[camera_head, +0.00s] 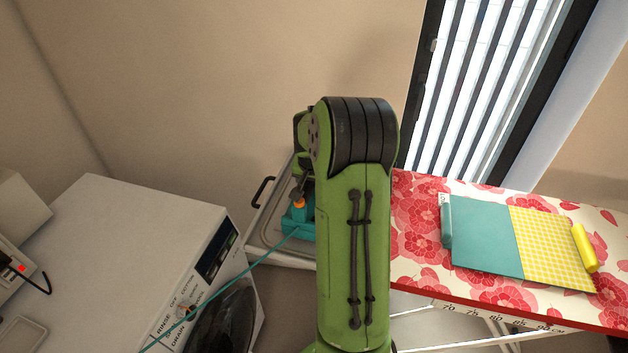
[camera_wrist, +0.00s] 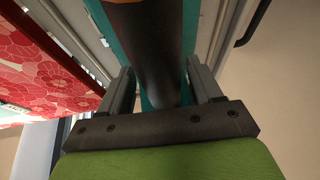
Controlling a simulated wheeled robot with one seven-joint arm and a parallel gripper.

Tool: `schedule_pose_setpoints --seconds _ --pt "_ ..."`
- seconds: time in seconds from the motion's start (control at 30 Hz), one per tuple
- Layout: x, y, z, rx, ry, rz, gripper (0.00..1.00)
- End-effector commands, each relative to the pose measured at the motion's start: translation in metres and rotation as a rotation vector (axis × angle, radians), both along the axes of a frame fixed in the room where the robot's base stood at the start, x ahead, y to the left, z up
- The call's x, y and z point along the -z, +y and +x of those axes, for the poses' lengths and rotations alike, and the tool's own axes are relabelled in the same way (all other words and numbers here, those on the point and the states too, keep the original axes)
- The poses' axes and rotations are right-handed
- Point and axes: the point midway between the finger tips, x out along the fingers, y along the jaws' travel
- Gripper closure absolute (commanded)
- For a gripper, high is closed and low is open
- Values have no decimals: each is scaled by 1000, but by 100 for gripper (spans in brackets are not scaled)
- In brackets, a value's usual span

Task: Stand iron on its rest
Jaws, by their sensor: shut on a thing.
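The iron (camera_head: 297,225) is teal with an orange spot and shows just left of my arm in the head view. Its cord runs down and left. The wrist view shows its dark handle (camera_wrist: 145,45) between the two fingers of my gripper (camera_wrist: 162,85), with teal body behind. My gripper is shut on the handle. The metal rest (camera_head: 268,237), a pale tray at the ironing board's left end, lies below and around the iron. My arm hides part of both. I cannot tell whether the iron touches the rest.
The floral ironing board (camera_head: 415,265) extends right, carrying a teal and yellow-checked cloth (camera_head: 485,240) with a yellow roll (camera_head: 584,248). A white washing machine (camera_head: 120,245) stands left. A black bar (camera_head: 262,191) sticks out at the rest's left edge. The wall is close behind.

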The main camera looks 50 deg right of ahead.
Motion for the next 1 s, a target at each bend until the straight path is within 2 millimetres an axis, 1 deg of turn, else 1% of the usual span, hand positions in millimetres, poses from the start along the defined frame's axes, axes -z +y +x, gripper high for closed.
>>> schedule_pose_setpoints --seconds 0.03,0.2,0.87,0.9,1.0 --pt "-3 -1 1 1 -5 -5 81" --pt "-3 -1 1 1 -5 -5 81" --pt "8 -1 1 1 -4 -5 81" --pt "8 -1 1 1 -4 -5 33" --pt "8 -1 1 1 -4 -4 17"
